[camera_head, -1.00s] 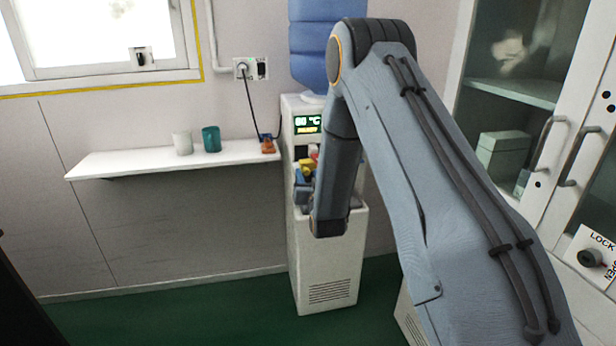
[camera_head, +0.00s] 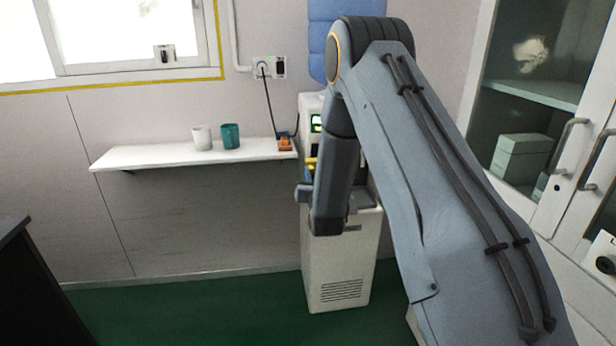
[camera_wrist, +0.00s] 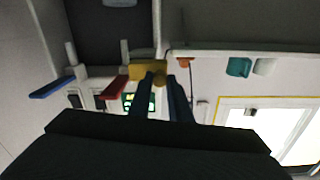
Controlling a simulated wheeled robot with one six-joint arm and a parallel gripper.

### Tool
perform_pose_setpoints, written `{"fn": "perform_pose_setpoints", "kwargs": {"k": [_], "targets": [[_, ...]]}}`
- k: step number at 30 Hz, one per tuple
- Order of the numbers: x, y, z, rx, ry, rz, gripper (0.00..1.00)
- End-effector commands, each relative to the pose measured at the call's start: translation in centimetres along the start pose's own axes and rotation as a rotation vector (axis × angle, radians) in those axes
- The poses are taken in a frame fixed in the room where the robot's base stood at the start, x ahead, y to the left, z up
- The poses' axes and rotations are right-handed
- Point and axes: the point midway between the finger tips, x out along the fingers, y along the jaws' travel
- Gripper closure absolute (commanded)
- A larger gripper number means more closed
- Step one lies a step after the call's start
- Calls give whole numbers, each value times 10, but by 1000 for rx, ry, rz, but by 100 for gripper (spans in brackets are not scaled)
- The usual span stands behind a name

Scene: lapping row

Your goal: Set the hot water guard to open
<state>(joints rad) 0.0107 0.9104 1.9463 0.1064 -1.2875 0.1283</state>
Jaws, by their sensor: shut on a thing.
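The white water dispenser (camera_head: 336,265) stands against the wall behind my arm, its green display (camera_head: 316,123) partly covered. In the wrist view, a yellow piece (camera_wrist: 148,70), apparently the hot water guard, lies at the fingertips of my gripper (camera_wrist: 162,80). My gripper is shut on this yellow piece, though the exact contact is hard to see. A red lever (camera_wrist: 114,88) and a blue lever (camera_wrist: 52,88) show to its left. In the head view, only a sliver of yellow (camera_head: 311,163) shows; my arm hides the levers and most of the gripper.
A white wall shelf (camera_head: 170,157) left of the dispenser holds a white cup (camera_head: 202,138), a teal cup (camera_head: 230,136) and a small orange item (camera_head: 285,144). A glass cabinet (camera_head: 540,100) stands at the right. A dark surface edge (camera_head: 30,270) is at lower left.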

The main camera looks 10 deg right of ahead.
Motion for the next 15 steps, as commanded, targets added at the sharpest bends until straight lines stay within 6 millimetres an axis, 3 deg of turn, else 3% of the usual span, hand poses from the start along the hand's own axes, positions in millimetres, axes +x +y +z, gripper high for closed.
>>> {"fn": "perform_pose_setpoints", "kwargs": {"k": [4, 5, 8, 15], "targets": [[0, -4, 1, -2, -2, -9, 100], [0, -5, 1, -2, -2, -9, 79], [0, -4, 1, -2, -2, -9, 63], [0, -1, 0, -1, -1, -5, 63]]}}
